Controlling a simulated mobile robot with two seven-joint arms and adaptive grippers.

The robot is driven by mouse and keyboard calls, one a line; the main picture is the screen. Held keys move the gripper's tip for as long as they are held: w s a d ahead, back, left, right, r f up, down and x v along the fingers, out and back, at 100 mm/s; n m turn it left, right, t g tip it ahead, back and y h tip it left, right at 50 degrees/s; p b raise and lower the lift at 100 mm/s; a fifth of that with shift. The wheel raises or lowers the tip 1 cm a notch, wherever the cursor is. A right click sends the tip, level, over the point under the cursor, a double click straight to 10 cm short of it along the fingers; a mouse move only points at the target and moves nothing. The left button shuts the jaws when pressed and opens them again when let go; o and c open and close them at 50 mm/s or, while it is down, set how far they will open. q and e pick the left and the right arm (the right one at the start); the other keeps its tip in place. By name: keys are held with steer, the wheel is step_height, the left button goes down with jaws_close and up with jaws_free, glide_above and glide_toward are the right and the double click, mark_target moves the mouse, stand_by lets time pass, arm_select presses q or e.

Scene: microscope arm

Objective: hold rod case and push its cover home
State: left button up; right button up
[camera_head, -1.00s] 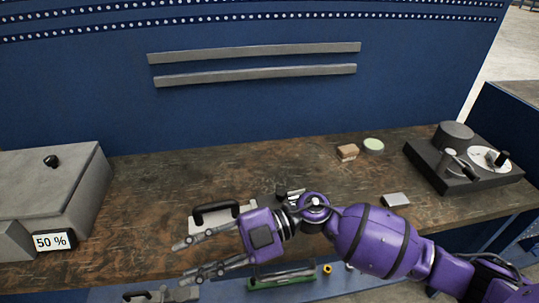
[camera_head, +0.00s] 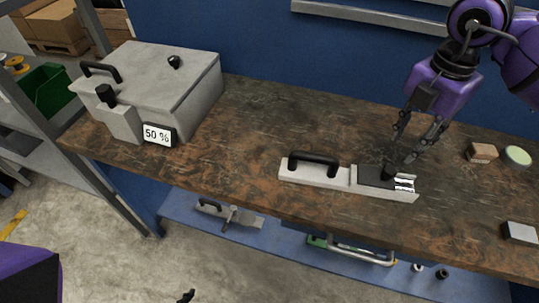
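The rod case (camera_head: 344,180) is a long pale grey box lying on the bench, with a black handle (camera_head: 314,160) on its left half. Its dark flat cover (camera_head: 371,178) lies on the right half and bears a black knob (camera_head: 389,172). Bright rods (camera_head: 404,184) show uncovered at the right end. My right gripper (camera_head: 404,153) points down just above and behind the knob. Its fingers look apart and empty; whether they touch the knob I cannot tell. Only a small dark tip, seemingly of my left gripper (camera_head: 186,296), shows at the bottom edge.
A grey box with a 50 % display (camera_head: 158,135) stands at the bench's left. A brown block (camera_head: 481,153), a pale green disc (camera_head: 517,156) and a grey block (camera_head: 520,232) lie at the right. A lower blue shelf (camera_head: 278,232) holds tools. The bench between box and case is clear.

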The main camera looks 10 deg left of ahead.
arm_select(q)
steer(key=w+a+r+m+t, duration=0.2)
steer(key=w+r+m+t, duration=0.3)
steer(key=w+r+m, duration=0.45)
steer(key=w+d+r+m+t+h, duration=0.1)
steer(key=w+d+r+m+h, duration=0.35)
steer(key=r+m, duration=0.45)
steer(key=w+d+r+m+t+h, duration=0.1)
steer(key=w+d+r+m+h, duration=0.4)
steer(key=m, duration=0.6)
steer(key=m+g+h, duration=0.5)
steer(key=m+h, duration=0.1)
steer(key=m, duration=1)
glide_toward(286, 170)
steer(key=r, duration=0.1)
steer(key=s+a+r, duration=0.1)
steer(key=r, duration=0.2)
steer(key=shift+s+a+r, duration=0.1)
steer(key=shift+s+a, duration=0.2)
steer(key=shift+a, duration=0.05)
steer(key=shift+w+r+m+g, duration=0.15)
steer(key=shift+w+m+g, duration=0.35)
steer(key=shift+m, duration=0.35)
steer(key=x, duration=1.1)
steer(key=shift+w+d+r, duration=0.15)
steer(key=shift+w+d, duration=0.15)
steer(key=shift+c, duration=0.3)
